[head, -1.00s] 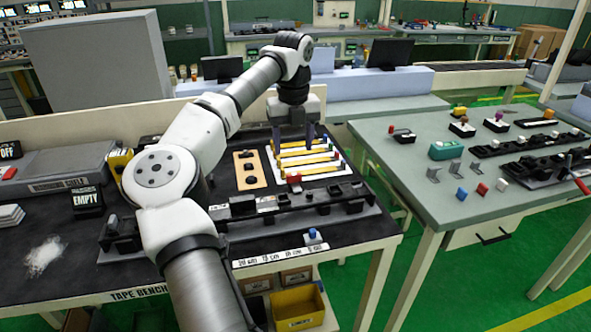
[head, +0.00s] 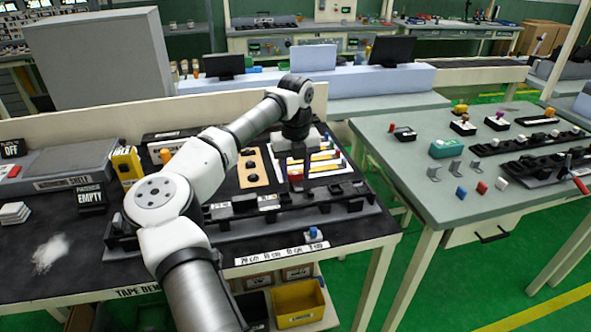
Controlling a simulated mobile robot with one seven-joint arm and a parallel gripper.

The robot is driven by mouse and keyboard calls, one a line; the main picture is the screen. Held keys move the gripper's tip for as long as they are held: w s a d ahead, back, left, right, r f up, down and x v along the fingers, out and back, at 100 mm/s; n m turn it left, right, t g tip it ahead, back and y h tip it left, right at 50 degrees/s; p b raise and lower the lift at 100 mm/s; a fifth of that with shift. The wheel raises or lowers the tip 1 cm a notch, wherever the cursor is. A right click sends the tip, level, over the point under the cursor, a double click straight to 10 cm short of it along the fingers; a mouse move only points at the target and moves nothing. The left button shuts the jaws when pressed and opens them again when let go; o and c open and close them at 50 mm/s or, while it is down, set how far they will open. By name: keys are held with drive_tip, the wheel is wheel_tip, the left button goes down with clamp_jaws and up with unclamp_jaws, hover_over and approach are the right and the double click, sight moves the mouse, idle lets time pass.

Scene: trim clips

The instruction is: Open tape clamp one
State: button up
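A long black fixture (head: 285,216) with several clamp-like blocks lies along the front part of the tape bench. A small red part (head: 295,177) stands up at its back edge, near the middle. I cannot tell which block is tape clamp one or whether any clamp is open. My gripper (head: 298,160) points down just behind the red part, over the white rack (head: 328,168) with yellow strips. It hides part of the rack. Its fingertips are too small and dark to tell whether they are open or touching anything.
A tan board (head: 252,172) with black round parts lies left of my gripper. A length strip (head: 280,253) and a small blue-topped part (head: 313,235) are at the front edge. A yellow bin (head: 298,303) is below. A second table (head: 410,160) stands right.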

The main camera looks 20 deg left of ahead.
drive_tip(key=c, duration=0.5)
drive_tip(key=shift+m, duration=0.4)
drive_tip(key=m, duration=0.6)
drive_tip(key=shift+m, duration=0.4)
drive_tip(key=m, duration=0.3)
drive_tip(key=shift+p, duration=0.3)
drive_tip(key=shift+m, duration=2.1)
